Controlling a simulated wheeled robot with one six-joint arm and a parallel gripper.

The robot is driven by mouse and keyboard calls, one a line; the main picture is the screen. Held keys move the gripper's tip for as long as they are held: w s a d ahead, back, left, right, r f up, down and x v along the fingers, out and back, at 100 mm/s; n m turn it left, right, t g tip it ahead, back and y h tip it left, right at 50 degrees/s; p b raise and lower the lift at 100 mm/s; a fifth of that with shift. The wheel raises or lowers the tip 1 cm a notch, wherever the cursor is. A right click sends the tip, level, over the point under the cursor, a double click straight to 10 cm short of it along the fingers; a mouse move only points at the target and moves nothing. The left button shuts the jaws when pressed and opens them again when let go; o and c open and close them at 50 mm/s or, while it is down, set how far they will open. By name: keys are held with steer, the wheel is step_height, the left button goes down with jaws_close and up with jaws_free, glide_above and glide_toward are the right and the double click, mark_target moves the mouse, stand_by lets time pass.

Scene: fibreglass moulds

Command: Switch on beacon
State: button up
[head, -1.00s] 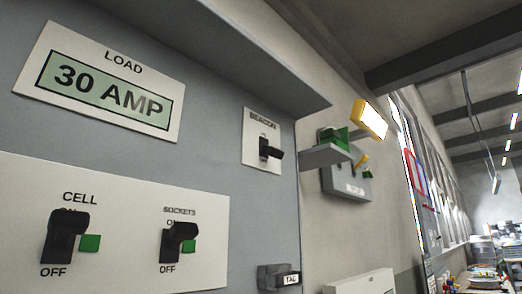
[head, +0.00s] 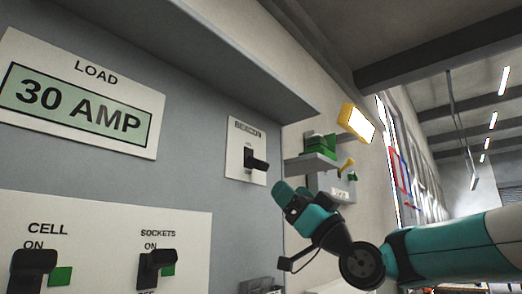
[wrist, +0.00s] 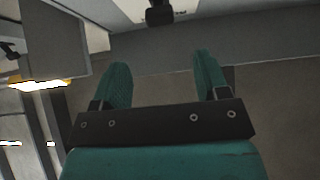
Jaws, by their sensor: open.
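The beacon switch is a black lever (head: 257,161) on a small white plate (head: 236,146) marked BEACON, on the grey panel. I cannot tell its setting from this angle. My gripper (head: 280,196), teal and black, is just below and to the right of the plate, apart from the lever. In the wrist view my gripper (wrist: 162,76) is open, with its two fingers spread and nothing between them. A black lever (wrist: 160,14) on a white plate, seemingly the beacon switch, shows at the top edge, beyond and between the fingertips.
The panel also bears CELL (head: 34,265) and SOCKETS (head: 156,262) levers and a 30 AMP load sign (head: 80,100). A ledge (head: 250,60) juts out above. Right of the panel are a small shelf (head: 311,162) with green items and a bright yellow-edged lamp (head: 357,123).

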mark_target(265, 165)
steer(key=p+x, duration=0.8)
steer(key=x, duration=0.3)
steer(key=shift+r, duration=0.2)
steer(key=shift+w+a+r+p, duration=0.2)
steer(key=shift+a+r+p, duration=0.05)
steer(key=shift+a+p, duration=0.05)
steer(key=shift+c, duration=0.2)
steer(key=c, duration=0.9)
